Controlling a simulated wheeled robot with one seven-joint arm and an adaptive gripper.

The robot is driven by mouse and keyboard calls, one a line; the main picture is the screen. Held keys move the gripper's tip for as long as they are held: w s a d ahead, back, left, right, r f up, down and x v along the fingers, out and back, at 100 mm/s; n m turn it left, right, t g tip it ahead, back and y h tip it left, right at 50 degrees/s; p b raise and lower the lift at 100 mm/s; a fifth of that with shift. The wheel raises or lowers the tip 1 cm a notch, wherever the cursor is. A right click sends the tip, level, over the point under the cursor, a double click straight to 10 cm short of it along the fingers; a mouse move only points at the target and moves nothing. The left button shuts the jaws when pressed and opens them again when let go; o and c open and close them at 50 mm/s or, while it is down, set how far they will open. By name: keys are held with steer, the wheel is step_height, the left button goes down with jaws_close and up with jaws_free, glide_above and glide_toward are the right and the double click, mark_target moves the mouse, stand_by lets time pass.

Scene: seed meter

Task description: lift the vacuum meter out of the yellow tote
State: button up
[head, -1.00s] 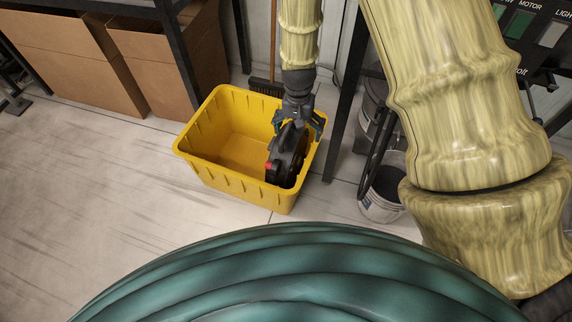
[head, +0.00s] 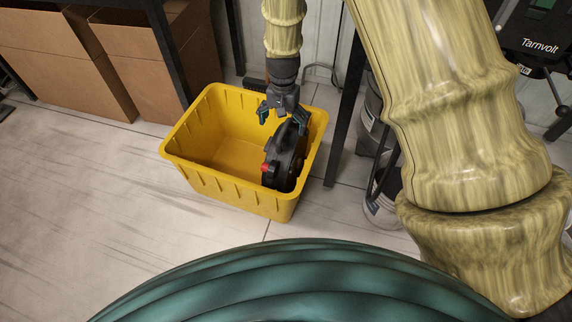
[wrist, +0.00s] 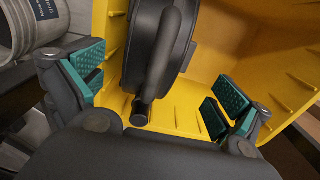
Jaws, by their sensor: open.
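The vacuum meter (head: 284,158) is a dark, round-bodied device with a red spot. It stands on edge inside the yellow tote (head: 215,190), against the tote's right side. My gripper (head: 284,115) is open above the meter, at the tote's back right. In the wrist view, the meter's dark handle (wrist: 163,55) lies between the spread teal finger pads of my gripper (wrist: 155,95), nearer the left pad and touching neither as far as I can see. The tote's yellow inside (wrist: 215,60) surrounds it there. The meter's lower part is hidden in the head view.
Cardboard boxes (head: 65,60) stand at the back left. A dark frame leg (head: 347,115) rises just right of the tote, with a white bucket (head: 382,208) beyond it. The floor (head: 90,200) left of the tote is clear.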

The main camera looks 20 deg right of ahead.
mark_target(285, 151)
steer(key=shift+s+d+f+b, duration=0.2)
steer(key=shift+f+b, duration=0.65)
steer(key=shift+f, duration=0.45)
steer(key=shift+s+d+f+b, duration=0.1)
steer(key=shift+d+f+b, duration=0.1)
steer(key=shift+f+b, duration=0.85)
steer(key=shift+w+f, duration=0.1)
steer(key=shift+f, duration=0.6)
steer(key=shift+r, duration=0.1)
steer(key=c, duration=2.2)
